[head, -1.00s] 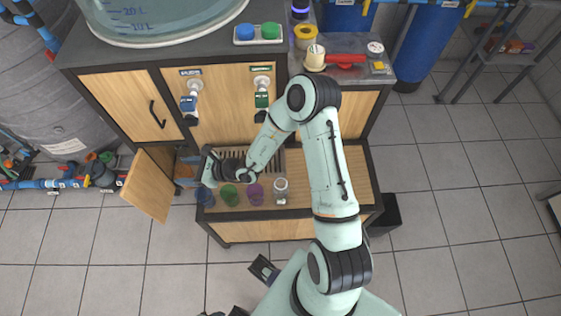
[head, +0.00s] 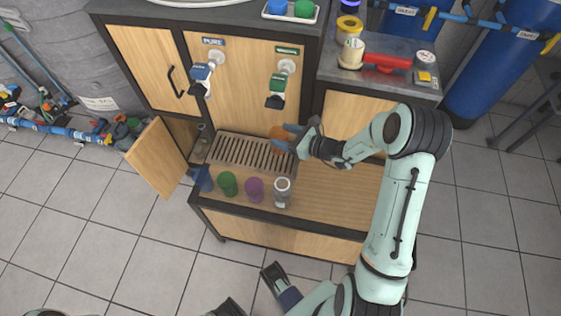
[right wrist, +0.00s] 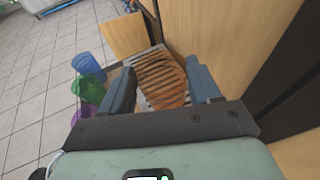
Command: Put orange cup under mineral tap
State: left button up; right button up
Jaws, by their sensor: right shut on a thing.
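The orange cup (head: 277,133) is between the fingers of my right gripper (head: 285,140), which is shut on it. In the right wrist view the orange cup (right wrist: 160,80) shows between both fingers, with the slatted grate behind it. In the head view the cup appears at the grate's back right, below the green mineral tap (head: 277,90); the gripper partly hides it. Whether it rests on the grate I cannot tell. My left gripper (head: 250,290) shows at the bottom edge of the head view, its fingers apart and empty.
The slatted grate (head: 240,152) lies on the wooden shelf. The blue pure tap (head: 201,78) is left of the mineral tap. Blue, green (head: 228,184) and purple (head: 254,188) cups and a clear glass (head: 282,192) stand along the front. A cabinet door (head: 157,158) hangs open at left.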

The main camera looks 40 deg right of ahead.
notch_tip(320, 180, down, 9)
jog(key=shift+r+b, duration=0.15)
jog(key=shift+b, duration=0.6)
jog(key=shift+f, duration=0.2)
jog(key=o, duration=1.3)
jog(key=shift+r, duration=0.3)
jog(key=p+v, duration=0.1)
jog(key=v, duration=1.1)
jog(key=shift+f, duration=0.1)
